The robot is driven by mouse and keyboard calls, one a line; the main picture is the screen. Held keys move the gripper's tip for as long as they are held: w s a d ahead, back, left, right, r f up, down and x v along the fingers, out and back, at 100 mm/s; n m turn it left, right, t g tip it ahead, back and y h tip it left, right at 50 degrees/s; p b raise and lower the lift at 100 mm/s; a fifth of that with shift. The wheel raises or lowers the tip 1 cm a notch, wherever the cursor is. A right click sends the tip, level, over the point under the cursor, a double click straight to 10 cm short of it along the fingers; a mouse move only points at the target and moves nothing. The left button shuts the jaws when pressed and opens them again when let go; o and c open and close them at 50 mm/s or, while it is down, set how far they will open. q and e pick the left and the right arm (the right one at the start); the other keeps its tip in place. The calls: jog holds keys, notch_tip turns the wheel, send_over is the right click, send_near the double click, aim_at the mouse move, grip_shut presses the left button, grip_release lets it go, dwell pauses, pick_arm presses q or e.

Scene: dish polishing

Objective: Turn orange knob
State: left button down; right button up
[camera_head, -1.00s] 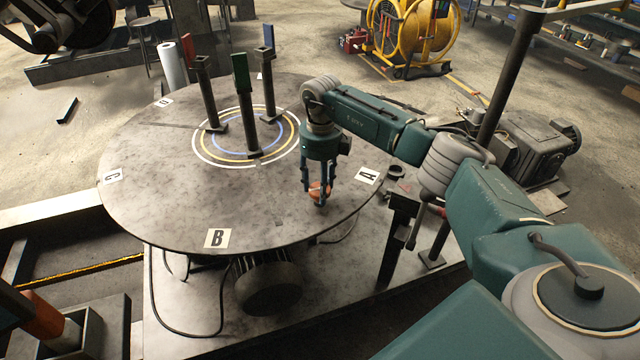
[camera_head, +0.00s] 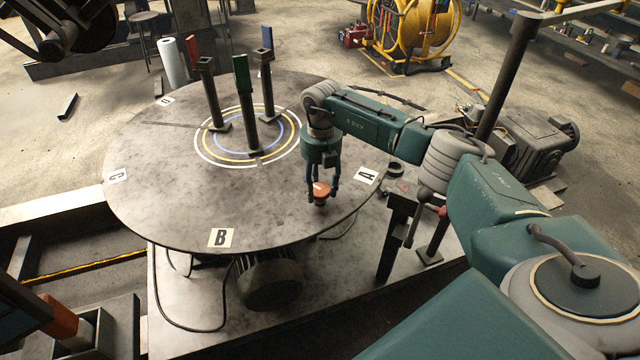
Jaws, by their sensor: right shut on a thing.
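The orange knob (camera_head: 321,188) sits on a small dark stem near the edge of the round grey table (camera_head: 190,200), just left of label A (camera_head: 366,177). My right gripper (camera_head: 322,195) reaches down over it, fingers on either side, shut on the knob. The knob's orange top shows between the fingers; the exact finger contact is too small to see. My left gripper is not in view.
Three dark posts (camera_head: 241,90) stand on the ringed middle of the table. Labels B (camera_head: 220,238) and C (camera_head: 117,175) lie on clear tabletop. A dark stand with a red-tipped lever (camera_head: 440,212) is right of the table.

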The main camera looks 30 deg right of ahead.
aim_at(321, 189)
jog(key=shift+w+r+m+p, duration=0.15)
jog(key=shift+m+p, duration=0.2)
jog(key=shift+m, duration=0.85)
jog(key=o, duration=1.1)
jog(key=shift+d, duration=0.1)
jog(key=shift+o, duration=0.2)
notch_tip(321, 189, up, 12)
